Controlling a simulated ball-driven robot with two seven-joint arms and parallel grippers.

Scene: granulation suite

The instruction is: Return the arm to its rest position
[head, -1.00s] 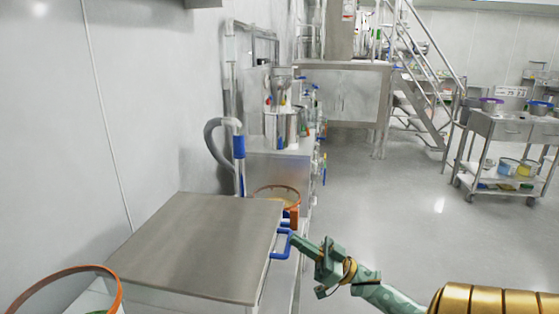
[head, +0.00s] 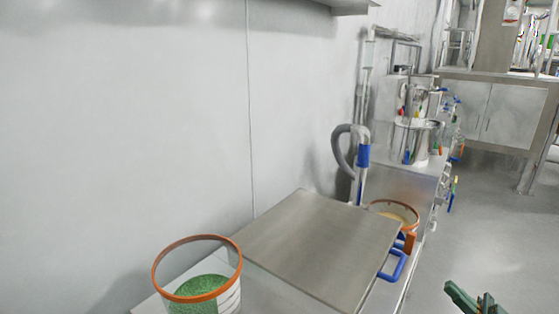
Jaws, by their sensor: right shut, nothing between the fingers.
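My right gripper (head: 474,301) shows at the bottom right edge of the head view, cut off by the frame. It is green, shut and empty. It is apart from the steel bench and its blue handle (head: 393,266), with open floor behind it. The rest of my right arm is out of the picture. My left gripper is not in the view.
A flat steel lid (head: 315,245) tops the bench beside the wall. An orange-rimmed tub of green granules (head: 200,285) stands at its left, and another orange-rimmed tub (head: 394,212) behind it. A grey hose (head: 342,150) rises behind. Floor (head: 490,215) is clear at right.

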